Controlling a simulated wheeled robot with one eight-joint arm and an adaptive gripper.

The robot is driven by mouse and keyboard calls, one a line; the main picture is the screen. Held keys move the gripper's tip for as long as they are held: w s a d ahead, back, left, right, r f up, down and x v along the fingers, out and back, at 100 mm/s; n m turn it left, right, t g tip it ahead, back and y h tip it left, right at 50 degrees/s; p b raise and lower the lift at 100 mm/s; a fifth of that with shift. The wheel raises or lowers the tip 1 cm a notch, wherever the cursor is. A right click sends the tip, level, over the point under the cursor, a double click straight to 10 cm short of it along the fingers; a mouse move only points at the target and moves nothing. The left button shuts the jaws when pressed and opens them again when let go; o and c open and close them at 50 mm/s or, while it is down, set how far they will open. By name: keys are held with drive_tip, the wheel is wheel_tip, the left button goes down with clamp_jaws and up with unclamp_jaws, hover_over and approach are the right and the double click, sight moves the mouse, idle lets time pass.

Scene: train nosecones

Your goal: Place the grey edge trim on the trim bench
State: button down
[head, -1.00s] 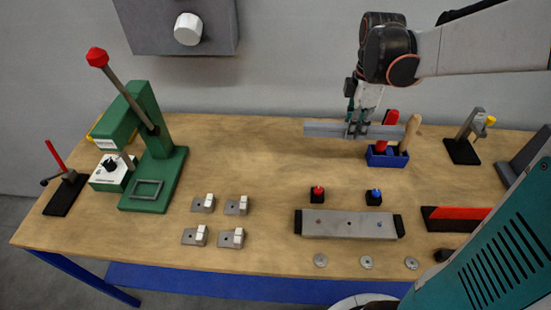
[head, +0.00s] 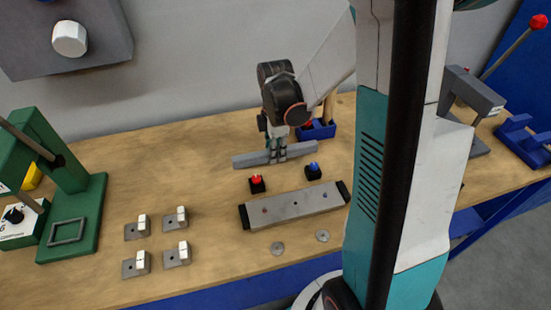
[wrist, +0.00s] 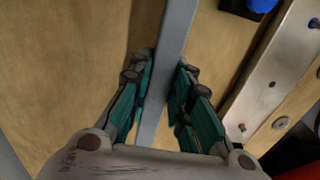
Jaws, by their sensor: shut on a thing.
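The grey edge trim (head: 248,161) is a long straight bar. My gripper (head: 277,157) is shut on it near its middle, with both ends sticking out to the sides. In the wrist view the bar (wrist: 180,22) runs between the two green fingers (wrist: 164,85). The wooden bench top (head: 200,155) lies under it; no bench label is readable. The trim is low over the bench behind the red-knobbed black block (head: 257,184); I cannot tell whether it touches the wood.
A blue holder (head: 318,131) stands behind. A blue-knobbed block (head: 313,171) and a grey plate with black ends (head: 295,207) lie in front. Small metal brackets (head: 176,218) and a green press (head: 75,215) are left. Bare wood lies left of the trim.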

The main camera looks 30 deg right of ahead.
sight(276, 165)
drive_tip(key=shift+f+b, duration=0.35)
drive_tip(key=shift+f, duration=1.05)
drive_tip(key=shift+f, duration=0.1)
drive_tip(key=shift+f, duration=0.1)
drive_tip(key=c, duration=1.5)
unclamp_jaws()
drive_tip(key=shift+o, duration=0.2)
wheel_tip(276, 165, up, 12)
drive_tip(key=p, duration=0.4)
drive_tip(key=shift+r, duration=0.25)
